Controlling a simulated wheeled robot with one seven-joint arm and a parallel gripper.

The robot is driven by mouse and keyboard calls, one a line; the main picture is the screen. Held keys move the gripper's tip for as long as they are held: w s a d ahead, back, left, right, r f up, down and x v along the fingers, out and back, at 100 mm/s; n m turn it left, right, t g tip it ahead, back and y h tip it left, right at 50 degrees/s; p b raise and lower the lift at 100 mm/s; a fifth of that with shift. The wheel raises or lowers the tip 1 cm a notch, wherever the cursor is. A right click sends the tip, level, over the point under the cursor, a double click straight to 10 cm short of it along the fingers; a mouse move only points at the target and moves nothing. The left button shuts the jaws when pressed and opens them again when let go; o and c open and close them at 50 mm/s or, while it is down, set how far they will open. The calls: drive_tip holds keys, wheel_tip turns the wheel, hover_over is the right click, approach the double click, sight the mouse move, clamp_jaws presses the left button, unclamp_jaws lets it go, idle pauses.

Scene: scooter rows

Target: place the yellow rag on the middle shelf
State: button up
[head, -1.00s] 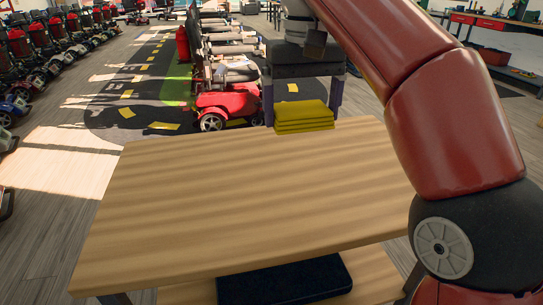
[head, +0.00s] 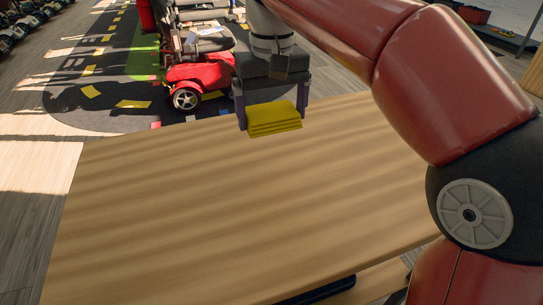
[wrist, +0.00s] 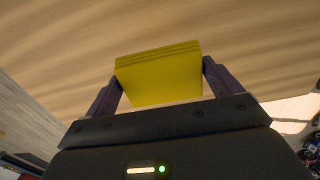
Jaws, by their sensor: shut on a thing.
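The yellow rag (head: 274,118) is a folded, layered stack held between the fingers of my gripper (head: 272,112). In the head view it shows over the far part of a wooden top (head: 230,205). In the wrist view the rag (wrist: 158,80) sits between the two dark purple fingers of my gripper (wrist: 160,82), with the wooden surface behind it. A lower wooden shelf (head: 385,278) shows at the bottom, under the front edge of the top. Most of that lower shelf is hidden, and I cannot tell which level is the middle one.
A dark flat object (head: 318,291) lies on the lower shelf, mostly covered by the top. The visible wooden top is bare. A red scooter (head: 200,75) stands on the floor beyond its far edge. My red arm covers the right side.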

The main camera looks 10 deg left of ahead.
sight(272, 171)
wheel_tip(272, 171, down, 11)
drive_tip(key=shift+f, duration=0.15)
idle(0.4)
drive_tip(key=shift+f, duration=0.15)
drive_tip(key=o, duration=0.7)
